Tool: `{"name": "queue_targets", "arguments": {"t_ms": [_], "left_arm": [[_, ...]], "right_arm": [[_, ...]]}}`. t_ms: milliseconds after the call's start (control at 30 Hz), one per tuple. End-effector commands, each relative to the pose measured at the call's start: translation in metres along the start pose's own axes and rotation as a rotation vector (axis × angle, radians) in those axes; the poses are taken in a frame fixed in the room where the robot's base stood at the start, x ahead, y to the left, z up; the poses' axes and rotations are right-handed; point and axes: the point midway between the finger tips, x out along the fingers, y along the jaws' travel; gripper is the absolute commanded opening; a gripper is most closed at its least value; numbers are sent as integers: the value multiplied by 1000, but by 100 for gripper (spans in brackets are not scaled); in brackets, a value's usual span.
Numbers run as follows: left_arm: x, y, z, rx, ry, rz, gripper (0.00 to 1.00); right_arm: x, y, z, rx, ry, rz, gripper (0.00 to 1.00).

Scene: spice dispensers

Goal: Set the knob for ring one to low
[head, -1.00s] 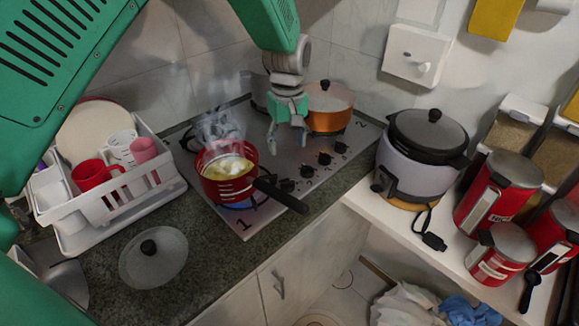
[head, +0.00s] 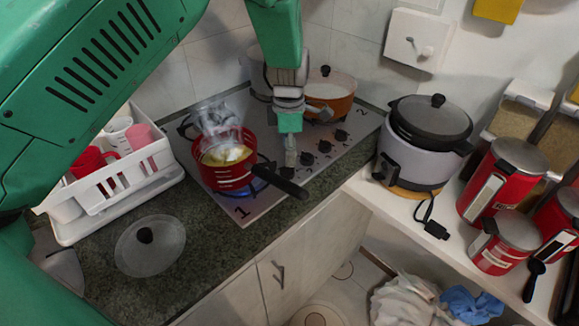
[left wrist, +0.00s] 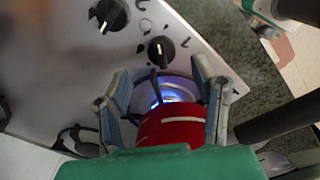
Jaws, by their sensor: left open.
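The stove (head: 250,205) has a row of black knobs along its front edge. The black knob nearest the "1" corner (head: 287,173) is just below my left gripper (head: 290,155) and partly covered by it. In the left wrist view this knob (left wrist: 161,48) sits just beyond the open fingertips of my left gripper (left wrist: 160,70), apart from them, between their lines. Its white pointer mark faces down in that view. A red pot (head: 228,172) steams on burner one; it also shows in the left wrist view (left wrist: 172,126), with blue flame (left wrist: 165,92) beside it.
The pot's black handle (head: 280,182) reaches out close to the knob and my gripper. An orange pot (head: 328,95) stands at the back. A dish rack (head: 110,190) and a glass lid (head: 150,245) lie left. A rice cooker (head: 428,140) and red canisters (head: 502,180) stand right.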

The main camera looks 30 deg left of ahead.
Motion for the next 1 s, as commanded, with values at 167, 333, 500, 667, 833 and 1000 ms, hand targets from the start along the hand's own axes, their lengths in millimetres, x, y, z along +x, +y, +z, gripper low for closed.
{"name": "queue_targets", "arguments": {"t_ms": [167,333,500,667,833,1000], "left_arm": [[36,-1,-1,0,1,-2,53],[56,0,0,1,0,0,53],[64,0,0,1,-1,2,53],[65,0,0,1,-1,2,53],[65,0,0,1,-1,2,25],[64,0,0,2,0,2,5]], "right_arm": [[-4,0,0,0,0,0,40],[-5,0,0,0,0,0,40],[-6,0,0,0,0,0,40],[-6,0,0,0,0,0,40],[-6,0,0,0,0,0,40],[-6,0,0,0,0,0,40]]}}
